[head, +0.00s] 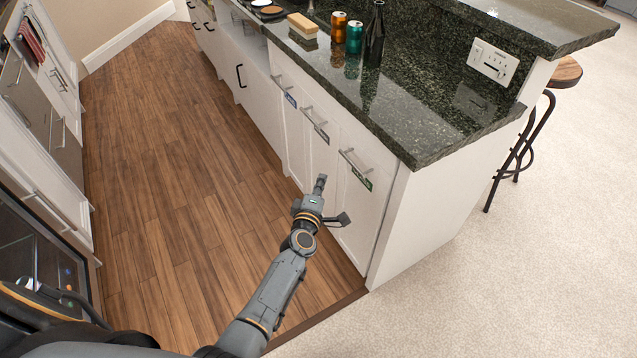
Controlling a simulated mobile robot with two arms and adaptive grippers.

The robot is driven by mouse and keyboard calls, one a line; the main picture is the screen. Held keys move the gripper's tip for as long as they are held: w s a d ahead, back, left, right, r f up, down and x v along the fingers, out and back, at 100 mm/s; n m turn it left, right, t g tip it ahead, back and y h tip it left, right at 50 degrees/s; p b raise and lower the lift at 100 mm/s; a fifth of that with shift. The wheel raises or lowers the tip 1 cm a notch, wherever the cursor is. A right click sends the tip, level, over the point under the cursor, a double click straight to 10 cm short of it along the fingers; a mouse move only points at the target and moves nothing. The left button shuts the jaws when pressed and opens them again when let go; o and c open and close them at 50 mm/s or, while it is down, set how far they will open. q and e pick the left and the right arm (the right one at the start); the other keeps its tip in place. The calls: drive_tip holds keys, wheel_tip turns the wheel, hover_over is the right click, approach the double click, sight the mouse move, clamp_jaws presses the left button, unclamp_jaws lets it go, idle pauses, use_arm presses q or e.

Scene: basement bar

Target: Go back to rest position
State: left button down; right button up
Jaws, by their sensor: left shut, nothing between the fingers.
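My left gripper (320,184) is in front of the white cabinet doors under the counter, at the middle of the head view. It is shut and empty. My left arm reaches up to it from the bottom edge. The gripper overlaps the lower part of a door in the picture; I cannot tell whether it touches it. My right gripper is not in view.
The dark granite counter (433,140) holds a dark bottle (375,32), an orange can (338,27), a teal can (354,37) and a sponge-like block (303,25). Cabinet handles (356,162) stick out. Wooden floor (165,170) is clear. A stool (565,73) stands right.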

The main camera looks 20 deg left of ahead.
use_arm(q)
drive_tip(key=s+d+f+m+g+h, duration=0.1)
drive_tip(key=s+f+m+g, duration=0.4)
drive_tip(key=s+f, duration=0.75)
drive_tip(key=s+d+f+m+g+h, duration=0.25)
drive_tip(key=s+f+m, duration=0.35)
drive_tip(key=s+f, duration=0.65)
drive_tip(key=s+a+f+m+g, duration=0.2)
drive_tip(key=s+f+m, duration=0.1)
drive_tip(key=s, duration=0.7)
drive_tip(key=s+a+f+m+g+y+p, duration=0.1)
drive_tip(key=s+a+f+m+g, duration=0.2)
drive_tip(key=s+f, duration=0.3)
drive_tip(key=s+a+f+m+g+y, duration=0.1)
drive_tip(key=s+a+f+m+g, duration=0.2)
drive_tip(key=s, duration=1.1)
drive_tip(key=shift+s+f, duration=0.25)
drive_tip(key=shift+f, duration=0.65)
drive_tip(key=shift+d, duration=0.1)
